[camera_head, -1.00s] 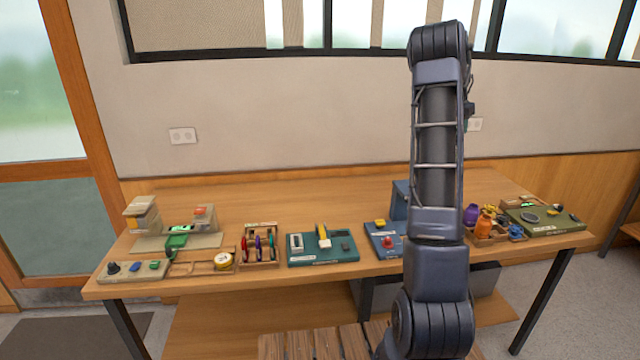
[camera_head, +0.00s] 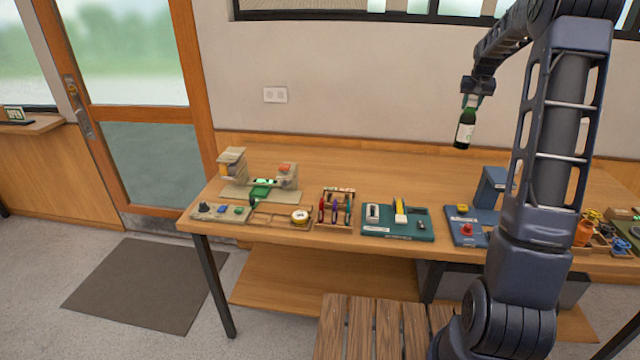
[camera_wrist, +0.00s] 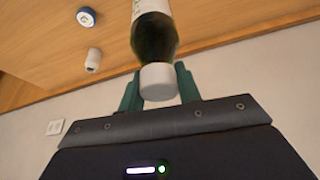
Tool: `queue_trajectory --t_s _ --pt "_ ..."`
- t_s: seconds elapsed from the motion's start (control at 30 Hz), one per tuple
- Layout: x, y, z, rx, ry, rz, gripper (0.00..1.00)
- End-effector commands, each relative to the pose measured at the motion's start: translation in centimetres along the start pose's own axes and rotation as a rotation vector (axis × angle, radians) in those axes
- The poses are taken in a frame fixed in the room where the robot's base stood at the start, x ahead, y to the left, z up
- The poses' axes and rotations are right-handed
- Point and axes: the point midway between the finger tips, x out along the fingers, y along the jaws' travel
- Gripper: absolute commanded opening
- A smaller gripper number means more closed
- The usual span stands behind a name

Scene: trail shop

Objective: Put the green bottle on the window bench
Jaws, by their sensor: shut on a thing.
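The green bottle (camera_head: 465,130) has a white label and hangs in the air above the back of the long table, a little tilted, base down. My gripper (camera_head: 472,98) is shut on its top end. In the wrist view the bottle (camera_wrist: 155,38) shows its white cap between the two green fingers of my gripper (camera_wrist: 158,88). I cannot tell for certain whether this is the window bench.
The long wooden table (camera_head: 330,165) carries several toolboards and trays along its front edge; its back is mostly clear. A slatted wooden surface (camera_head: 362,325) is in front. A floor mat (camera_head: 145,283) lies before the door (camera_head: 140,110). Open floor lies at left.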

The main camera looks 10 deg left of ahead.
Motion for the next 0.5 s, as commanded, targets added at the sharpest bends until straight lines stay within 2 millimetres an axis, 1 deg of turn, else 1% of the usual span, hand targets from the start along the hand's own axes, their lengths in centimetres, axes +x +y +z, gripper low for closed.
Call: queue_trajectory --t_s 0.03,0.1,0.17,0.2,0.3,0.4,0.5 --pt "-0.4 -2.2 0.2 -0.053 0.002 -0.023 0.0" --pt "-0.8 -5.2 0.7 -0.131 0.002 -0.055 0.0" --pt "-1.2 -7.8 1.1 -0.199 0.002 -0.082 0.0" --pt "-1.5 -9.4 1.4 -0.242 0.002 -0.099 0.0" --pt "-2.2 -13.1 2.3 -0.34 0.002 -0.139 0.0" --pt "-2.9 -16.0 3.2 -0.419 0.001 -0.172 0.0" --pt "-3.4 -18.1 3.9 -0.476 0.0 -0.195 0.0"
